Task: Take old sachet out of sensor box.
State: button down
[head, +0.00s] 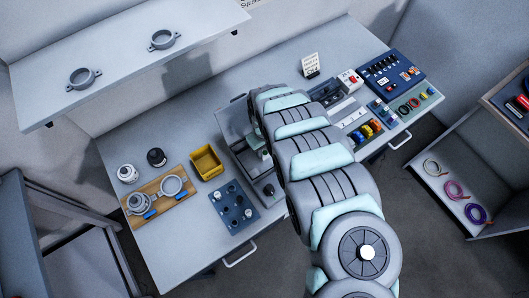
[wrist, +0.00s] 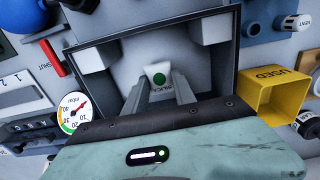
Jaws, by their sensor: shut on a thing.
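The sensor box (wrist: 88,32) is open in the wrist view, with a dark rim and pale blocks in its corners. A small white sachet (wrist: 159,72) with a green dot and partly hidden lettering shows inside the box's outline. My gripper (wrist: 160,84) is shut on this sachet, one finger on each side. I cannot tell how far the sachet is from the box floor. In the head view the grey box (head: 237,146) stands mid-table with its lid up, partly hidden by my arm. The sachet is not clear there.
A yellow bin marked USED (wrist: 284,84) stands to the right of the box in the wrist view; it is left of the box in the head view (head: 207,163). A pressure gauge (wrist: 73,110) is close by at left. A blue tray (head: 234,207) lies in front.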

aim_at(265, 152)
notch_tip(265, 152, up, 16)
jog(key=p, duration=0.6)
jog(key=shift+r+p, duration=0.15)
jog(key=shift+p, duration=0.15)
